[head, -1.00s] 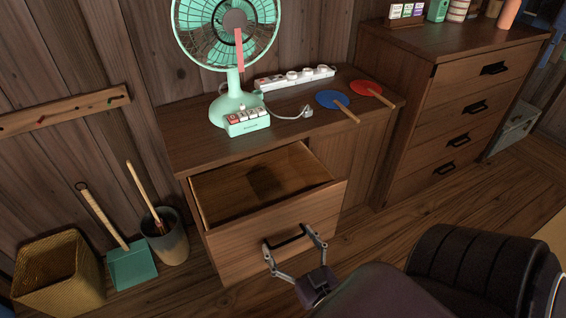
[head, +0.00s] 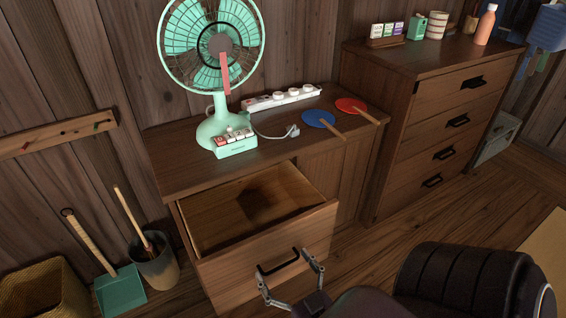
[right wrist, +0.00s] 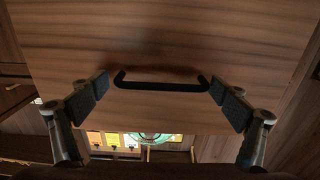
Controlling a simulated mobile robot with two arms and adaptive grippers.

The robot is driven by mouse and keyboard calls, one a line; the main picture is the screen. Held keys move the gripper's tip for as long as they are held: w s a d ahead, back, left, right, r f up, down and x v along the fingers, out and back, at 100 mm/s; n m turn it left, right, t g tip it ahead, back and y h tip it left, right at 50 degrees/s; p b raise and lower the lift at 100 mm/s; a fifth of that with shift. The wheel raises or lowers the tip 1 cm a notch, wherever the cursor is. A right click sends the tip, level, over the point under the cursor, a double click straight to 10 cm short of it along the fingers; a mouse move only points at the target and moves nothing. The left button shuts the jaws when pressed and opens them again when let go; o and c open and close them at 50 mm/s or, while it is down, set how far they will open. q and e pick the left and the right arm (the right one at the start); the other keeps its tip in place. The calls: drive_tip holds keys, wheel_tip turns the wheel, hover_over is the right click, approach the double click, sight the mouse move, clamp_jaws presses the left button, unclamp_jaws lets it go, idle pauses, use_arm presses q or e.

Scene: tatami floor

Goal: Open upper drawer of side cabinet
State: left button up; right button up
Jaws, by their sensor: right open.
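The side cabinet (head: 182,156) is a low brown wooden unit against the wall. Its upper drawer (head: 232,279) is pulled well out, and its empty-looking inside shows, with a dark shadow at the back. The black bar handle (head: 278,263) is on the drawer front; it also shows in the right wrist view (right wrist: 160,86). My right gripper (head: 285,268) is open in front of the drawer, with one finger beyond each end of the handle. In the right wrist view the gripper (right wrist: 158,92) shows gaps between its pads and the handle. My left gripper is not in view.
A green fan (head: 214,62), a power strip (head: 284,98) and two round paddles (head: 318,118) are on the cabinet. A taller chest (head: 440,120) stands right. A bucket (head: 155,268) and dustpan (head: 120,290) stand left. A dark padded seat (head: 465,280) is at front right.

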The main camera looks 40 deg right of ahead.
drive_tip(key=v, duration=1.2)
